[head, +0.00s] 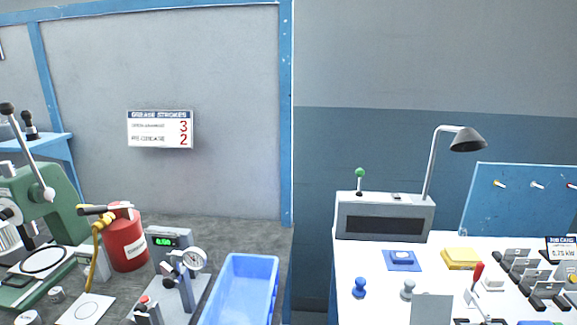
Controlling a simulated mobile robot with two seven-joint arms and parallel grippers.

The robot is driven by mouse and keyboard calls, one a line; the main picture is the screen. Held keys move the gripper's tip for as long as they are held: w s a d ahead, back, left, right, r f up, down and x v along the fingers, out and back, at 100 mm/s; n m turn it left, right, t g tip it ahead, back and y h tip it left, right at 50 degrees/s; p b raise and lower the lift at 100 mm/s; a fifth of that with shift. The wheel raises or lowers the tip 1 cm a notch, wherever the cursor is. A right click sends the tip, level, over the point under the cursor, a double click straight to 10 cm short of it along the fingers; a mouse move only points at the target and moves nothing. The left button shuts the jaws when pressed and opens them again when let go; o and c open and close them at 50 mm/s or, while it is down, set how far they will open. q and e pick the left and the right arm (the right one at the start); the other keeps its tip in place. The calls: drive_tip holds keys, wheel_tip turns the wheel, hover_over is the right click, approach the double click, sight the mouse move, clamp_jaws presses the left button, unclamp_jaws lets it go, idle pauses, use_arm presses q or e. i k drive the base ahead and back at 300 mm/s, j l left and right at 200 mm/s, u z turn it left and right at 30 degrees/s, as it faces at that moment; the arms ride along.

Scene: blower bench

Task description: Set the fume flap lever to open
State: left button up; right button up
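A short lever with a green ball knob (360,173) stands about upright on top of a grey box (385,224) on the white bench. The box has a dark slot across its front. This looks like the fume flap lever, but I see no readable label or open mark beside it. Neither of my grippers is in view.
A blue pad (389,266), a yellow block (460,258) and a red-handled clamp (478,271) are in front. A blue bin (268,262) and red canister (125,246) are left.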

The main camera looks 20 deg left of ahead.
sight(359, 172)
drive_tip(key=i+l+u, duration=0.2)
drive_tip(key=u, duration=0.15)
drive_tip(key=i+l+u, duration=0.1)
drive_tip(key=l+u, duration=0.25)
drive_tip(key=i+l+u, duration=0.1)
drive_tip(key=l+u, duration=0.25)
